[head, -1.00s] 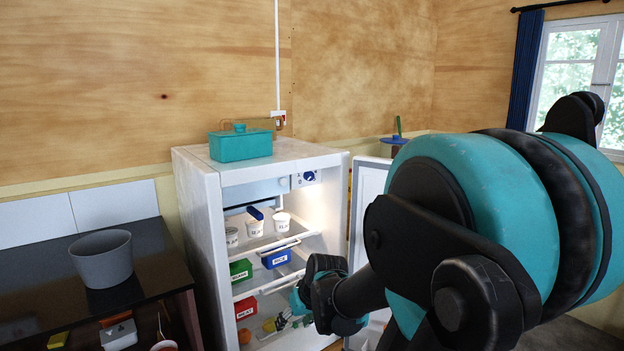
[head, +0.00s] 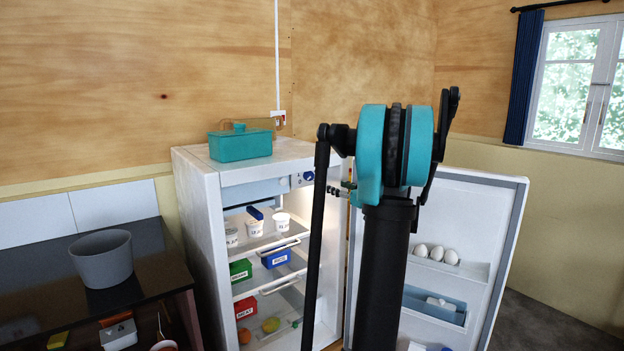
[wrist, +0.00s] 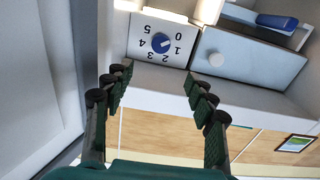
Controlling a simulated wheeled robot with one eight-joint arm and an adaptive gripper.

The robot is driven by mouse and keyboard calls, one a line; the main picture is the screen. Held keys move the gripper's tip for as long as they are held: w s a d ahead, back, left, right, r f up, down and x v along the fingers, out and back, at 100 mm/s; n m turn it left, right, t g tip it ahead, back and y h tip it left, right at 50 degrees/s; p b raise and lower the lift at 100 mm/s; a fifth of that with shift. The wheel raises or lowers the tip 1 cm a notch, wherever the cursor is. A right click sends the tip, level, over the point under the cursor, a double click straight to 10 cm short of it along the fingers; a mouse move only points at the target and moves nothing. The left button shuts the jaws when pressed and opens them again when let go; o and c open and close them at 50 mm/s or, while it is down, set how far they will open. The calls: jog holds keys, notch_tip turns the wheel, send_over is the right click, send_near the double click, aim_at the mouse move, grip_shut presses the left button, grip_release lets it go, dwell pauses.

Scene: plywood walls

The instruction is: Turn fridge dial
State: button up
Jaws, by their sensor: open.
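The fridge (head: 196,225) stands open, with its door (head: 503,235) swung out to the right. The fridge dial (head: 309,176) is a small blue knob on a white panel at the top right inside. In the wrist view the dial (wrist: 160,43) appears upside down, with the digits 0 to 5 around it and its pointer near the 1 and 2. My gripper (wrist: 160,80) is open and empty, its two dark green jointed fingers spread either side of the dial's line. The fingertips look apart from the knob. In the head view my arm hides most of the gripper.
A pale blue freezer flap (wrist: 250,60) with a white knob sits beside the dial. Shelves below hold white tubs (head: 255,228), a blue box (head: 276,258), a green box (head: 241,270) and a red box (head: 246,308). A teal container (head: 240,144) stands on top.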

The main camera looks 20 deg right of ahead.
aim_at(311, 176)
jog(key=x, duration=1.6)
jog(key=c, duration=1.2)
